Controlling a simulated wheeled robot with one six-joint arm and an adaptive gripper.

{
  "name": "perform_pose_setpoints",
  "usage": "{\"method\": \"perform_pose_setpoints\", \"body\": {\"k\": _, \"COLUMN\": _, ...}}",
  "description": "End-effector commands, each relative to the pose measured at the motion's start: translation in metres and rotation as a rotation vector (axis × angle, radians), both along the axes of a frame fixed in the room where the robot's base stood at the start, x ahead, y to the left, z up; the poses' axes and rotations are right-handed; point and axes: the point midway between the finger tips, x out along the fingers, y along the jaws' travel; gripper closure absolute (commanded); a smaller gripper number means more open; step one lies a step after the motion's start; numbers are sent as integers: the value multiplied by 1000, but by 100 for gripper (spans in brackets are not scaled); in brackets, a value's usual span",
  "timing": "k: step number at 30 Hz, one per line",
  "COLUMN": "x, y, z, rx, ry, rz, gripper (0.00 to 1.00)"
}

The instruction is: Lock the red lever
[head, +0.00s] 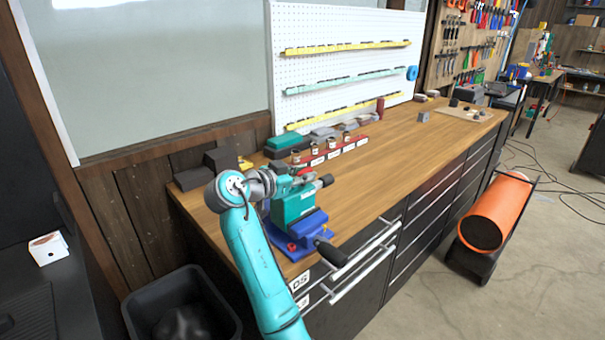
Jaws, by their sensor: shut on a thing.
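A teal vise (293,203) on a blue base (300,238) stands at the near end of the wooden workbench. My gripper (298,180) is at the top of the vise, shut on a small red part that looks like the red lever (305,171). The fingers and the exact grip are too small to make out clearly. A second small red piece (291,247) shows low on the blue base, apart from my gripper. A black-gripped handle (330,253) sticks out over the front edge, and a black knob (326,180) is at the vise's right.
Dark blocks (222,158) lie behind my wrist. A red row of holders with small jars (333,152) stands along the pegboard (335,65). The bench top (400,145) right of the vise is clear. A black bin (180,305) and an orange tube (495,213) stand on the floor.

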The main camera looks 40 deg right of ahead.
Motion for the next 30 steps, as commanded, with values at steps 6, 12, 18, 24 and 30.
{"method": "perform_pose_setpoints", "body": {"k": 6, "x": 0, "y": 0, "z": -1, "rx": 1, "ry": 1, "rz": 0, "gripper": 67}}
{"method": "perform_pose_setpoints", "body": {"k": 12, "x": 0, "y": 0, "z": -1, "rx": 0, "ry": 1, "rz": 0, "gripper": 50}}
{"method": "perform_pose_setpoints", "body": {"k": 18, "x": 0, "y": 2, "z": 0, "rx": -1, "ry": 0, "rz": 1, "gripper": 50}}
{"method": "perform_pose_setpoints", "body": {"k": 24, "x": -1, "y": 23, "z": 5, "rx": -1, "ry": -1, "rz": 4, "gripper": 50}}
{"method": "perform_pose_setpoints", "body": {"k": 30, "x": -6, "y": 62, "z": 13, "rx": -1, "ry": 0, "rz": 4, "gripper": 50}}
